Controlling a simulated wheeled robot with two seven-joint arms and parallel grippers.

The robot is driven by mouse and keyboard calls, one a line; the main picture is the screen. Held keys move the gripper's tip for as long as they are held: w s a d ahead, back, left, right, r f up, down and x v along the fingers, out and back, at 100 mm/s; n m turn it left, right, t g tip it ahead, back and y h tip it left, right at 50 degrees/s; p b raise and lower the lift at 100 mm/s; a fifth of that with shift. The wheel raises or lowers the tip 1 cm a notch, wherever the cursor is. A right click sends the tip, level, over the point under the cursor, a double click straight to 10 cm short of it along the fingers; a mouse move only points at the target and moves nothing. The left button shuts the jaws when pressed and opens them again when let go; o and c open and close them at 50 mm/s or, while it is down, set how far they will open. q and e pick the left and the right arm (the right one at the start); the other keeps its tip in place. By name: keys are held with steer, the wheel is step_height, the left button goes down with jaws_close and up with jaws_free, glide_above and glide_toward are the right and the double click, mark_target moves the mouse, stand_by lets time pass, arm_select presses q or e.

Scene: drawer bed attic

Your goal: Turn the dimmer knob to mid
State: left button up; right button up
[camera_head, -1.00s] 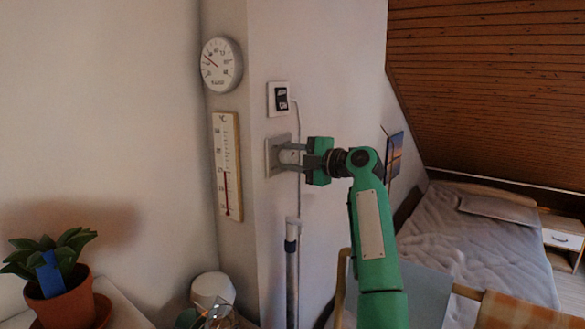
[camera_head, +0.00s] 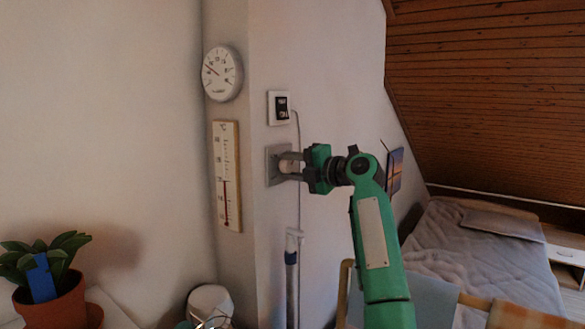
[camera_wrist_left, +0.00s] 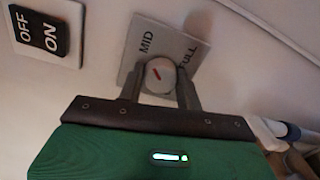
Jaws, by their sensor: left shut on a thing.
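The dimmer knob (camera_wrist_left: 159,75) is a round whitish knob with a red mark, on a square grey plate (camera_wrist_left: 140,42) on the wall. In the left wrist view the plate reads MID and FULL; other lettering is hidden. The red mark points up and left, toward the MID side. In the head view the knob (camera_head: 288,165) shows between the fingers, with the plate (camera_head: 272,168) behind it. My left gripper (camera_head: 290,166) is shut on the knob; its two fingers lie on either side in the left wrist view (camera_wrist_left: 160,84). My right gripper is not in view.
An ON/OFF switch (camera_head: 281,107) with a cable is above the dimmer. A dial gauge (camera_head: 222,73) and a thermometer (camera_head: 227,175) hang left. A grey pole (camera_head: 292,280) stands below. A potted plant (camera_head: 55,305) is at lower left, a bed (camera_head: 470,245) at right.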

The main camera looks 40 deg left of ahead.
arm_select(q)
steer(key=shift+f, duration=0.1)
steer(key=o, duration=1)
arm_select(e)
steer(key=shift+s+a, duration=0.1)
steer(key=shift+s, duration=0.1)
arm_select(q)
steer(key=shift+d, duration=0.25)
steer(key=w+d+b, duration=0.1)
steer(key=d+b, duration=0.2)
steer(key=d, duration=1)
steer(key=shift+w+d+r, duration=0.15)
steer(key=shift+w+r, duration=0.15)
steer(key=shift+r, duration=0.05)
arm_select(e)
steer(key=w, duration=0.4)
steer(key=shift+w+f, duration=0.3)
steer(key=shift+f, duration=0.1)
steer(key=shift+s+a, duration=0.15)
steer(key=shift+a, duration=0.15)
